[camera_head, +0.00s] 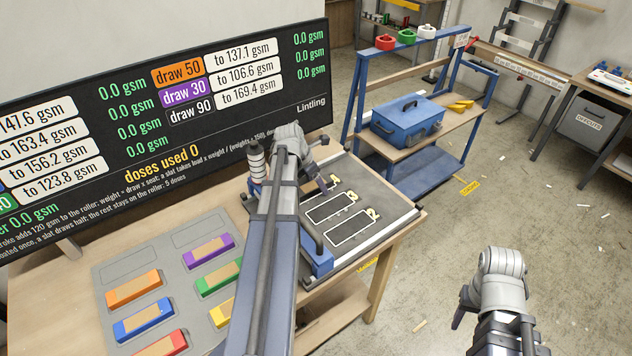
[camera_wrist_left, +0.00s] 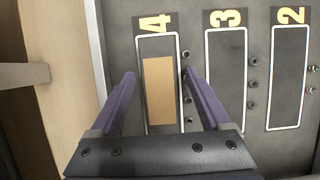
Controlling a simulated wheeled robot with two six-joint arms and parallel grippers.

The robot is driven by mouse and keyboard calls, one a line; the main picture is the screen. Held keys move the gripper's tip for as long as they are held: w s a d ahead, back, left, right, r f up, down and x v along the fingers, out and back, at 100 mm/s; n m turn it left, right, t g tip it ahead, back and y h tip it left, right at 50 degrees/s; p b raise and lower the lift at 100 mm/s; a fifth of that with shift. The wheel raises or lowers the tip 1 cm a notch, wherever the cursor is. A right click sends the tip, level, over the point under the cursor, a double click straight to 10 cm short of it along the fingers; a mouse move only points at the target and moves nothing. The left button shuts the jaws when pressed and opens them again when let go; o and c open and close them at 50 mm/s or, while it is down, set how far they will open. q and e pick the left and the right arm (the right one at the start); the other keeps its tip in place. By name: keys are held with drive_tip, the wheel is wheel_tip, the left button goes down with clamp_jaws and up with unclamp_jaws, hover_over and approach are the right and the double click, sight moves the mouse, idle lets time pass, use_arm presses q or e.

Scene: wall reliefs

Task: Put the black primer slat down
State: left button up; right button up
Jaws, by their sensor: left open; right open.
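The black primer slat (camera_wrist_left: 158,88) shows in the left wrist view as a tan pad with a dark surround, lying inside the white outline marked 4. My left gripper (camera_wrist_left: 159,73) is open, its purple fingers spread on either side of the slat. I see gaps between fingers and pad; contact with the dark edges cannot be told. In the head view my left arm hides the slat. My right gripper (camera_head: 461,316) is at the lower right, over the floor and away from the bench, and holds nothing I can see.
Outlines 3 (camera_wrist_left: 226,75) and 2 (camera_wrist_left: 288,85) beside the slat are empty. A grey tray (camera_head: 128,266) at left holds several coloured slats, including orange (camera_head: 134,290) and purple (camera_head: 208,250). A black board (camera_head: 110,120) stands behind the bench. A blue rack (camera_head: 425,165) stands beyond.

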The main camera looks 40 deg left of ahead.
sight(304, 189)
use_arm(q)
drive_tip(key=shift+r, duration=0.1)
drive_tip(key=shift+r, duration=0.15)
drive_tip(key=p+v, duration=1.1)
drive_tip(key=shift+s+r, duration=0.25)
drive_tip(key=shift+r, duration=0.1)
drive_tip(key=shift+a, duration=0.15)
